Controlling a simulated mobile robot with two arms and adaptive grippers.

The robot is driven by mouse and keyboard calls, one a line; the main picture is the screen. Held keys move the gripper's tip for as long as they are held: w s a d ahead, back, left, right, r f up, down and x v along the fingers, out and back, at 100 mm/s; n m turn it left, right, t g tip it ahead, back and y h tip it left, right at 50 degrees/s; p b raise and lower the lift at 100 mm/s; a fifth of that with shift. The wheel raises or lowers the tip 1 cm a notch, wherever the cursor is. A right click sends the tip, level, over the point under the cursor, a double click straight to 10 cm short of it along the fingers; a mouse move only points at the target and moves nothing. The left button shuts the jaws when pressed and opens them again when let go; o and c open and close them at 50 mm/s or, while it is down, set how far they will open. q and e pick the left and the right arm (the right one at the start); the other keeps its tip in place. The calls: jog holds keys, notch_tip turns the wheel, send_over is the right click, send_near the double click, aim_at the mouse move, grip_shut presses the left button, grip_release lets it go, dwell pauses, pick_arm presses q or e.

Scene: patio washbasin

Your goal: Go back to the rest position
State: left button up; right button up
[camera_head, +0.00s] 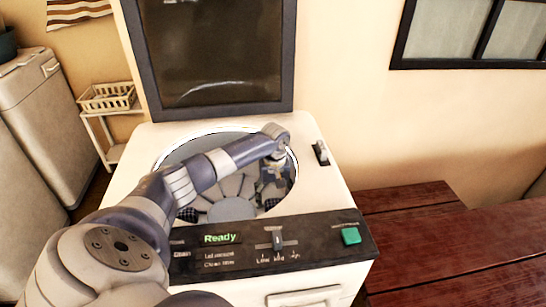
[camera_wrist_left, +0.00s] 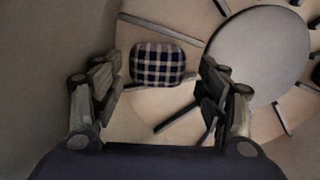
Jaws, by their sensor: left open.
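My left gripper (camera_head: 272,188) reaches down into the open drum of the top-loading washing machine (camera_head: 318,192). In the left wrist view the gripper (camera_wrist_left: 160,75) is open, with a wide gap between its fingers and nothing held. A dark blue and white checkered piece (camera_wrist_left: 163,64) lies on the drum floor below, seen between the fingers and apart from them. In the head view, dark checkered pieces show in the drum, one at the left (camera_head: 187,214) and one near my gripper (camera_head: 270,204). My right gripper is not in view.
The machine's lid (camera_head: 215,50) stands open behind the drum. The front panel (camera_head: 275,245) reads "Ready" and has a green button (camera_head: 351,236). A red-brown wooden table (camera_head: 460,255) is at right; a basket (camera_head: 107,97) on a shelf is at left.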

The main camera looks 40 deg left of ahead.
pick_arm(q)
notch_tip(320, 180, up, 10)
jog(key=shift+w+r, duration=0.2)
jog(key=shift+r, duration=0.05)
